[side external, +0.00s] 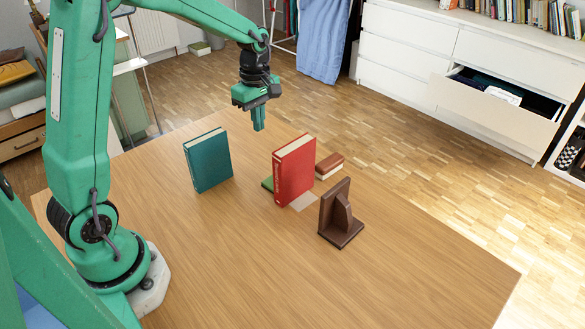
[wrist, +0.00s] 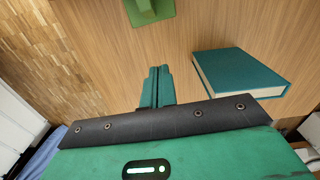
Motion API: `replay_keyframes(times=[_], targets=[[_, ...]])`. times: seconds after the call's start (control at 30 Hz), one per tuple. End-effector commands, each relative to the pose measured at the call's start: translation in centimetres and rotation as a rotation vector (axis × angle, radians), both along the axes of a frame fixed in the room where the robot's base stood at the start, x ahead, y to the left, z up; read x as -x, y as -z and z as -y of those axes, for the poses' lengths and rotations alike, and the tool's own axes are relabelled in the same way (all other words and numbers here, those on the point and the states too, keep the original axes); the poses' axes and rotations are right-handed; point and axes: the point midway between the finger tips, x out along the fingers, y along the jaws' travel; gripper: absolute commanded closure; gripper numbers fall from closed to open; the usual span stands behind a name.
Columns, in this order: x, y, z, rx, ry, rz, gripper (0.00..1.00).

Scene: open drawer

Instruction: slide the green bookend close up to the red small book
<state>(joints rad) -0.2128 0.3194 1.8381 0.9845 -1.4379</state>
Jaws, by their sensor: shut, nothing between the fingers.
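The red small book (side external: 294,171) stands upright on the wooden table in the side view. The green bookend (side external: 266,184) is mostly hidden behind it; only a low green edge shows at the book's left. In the wrist view the green bookend (wrist: 150,10) shows at the top edge, partly cut off. I cannot tell the gap between bookend and red book. My gripper (side external: 259,126) is shut and empty, above the table near its far edge. Its closed fingers (wrist: 157,82) show in the wrist view, apart from the bookend.
A teal book (side external: 208,160) stands upright left of the red book; it also shows in the wrist view (wrist: 240,72). A dark brown bookend (side external: 338,215) stands to the right. A small brown book-like stack (side external: 329,165) lies behind. The table's front is clear.

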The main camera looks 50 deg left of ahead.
Motion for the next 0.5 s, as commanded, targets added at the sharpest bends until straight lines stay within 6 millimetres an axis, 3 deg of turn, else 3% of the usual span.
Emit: replay_keyframes(times=[0.23,0.43,0.5], targets=[[0.0,0.0,0.0,0.000,0.000,0.001,0.98],[-0.2,0.4,0.7,0.000,-0.001,0.000,0.59],[-0.3,0.8,1.5,0.000,0.000,0.000,0.58]])
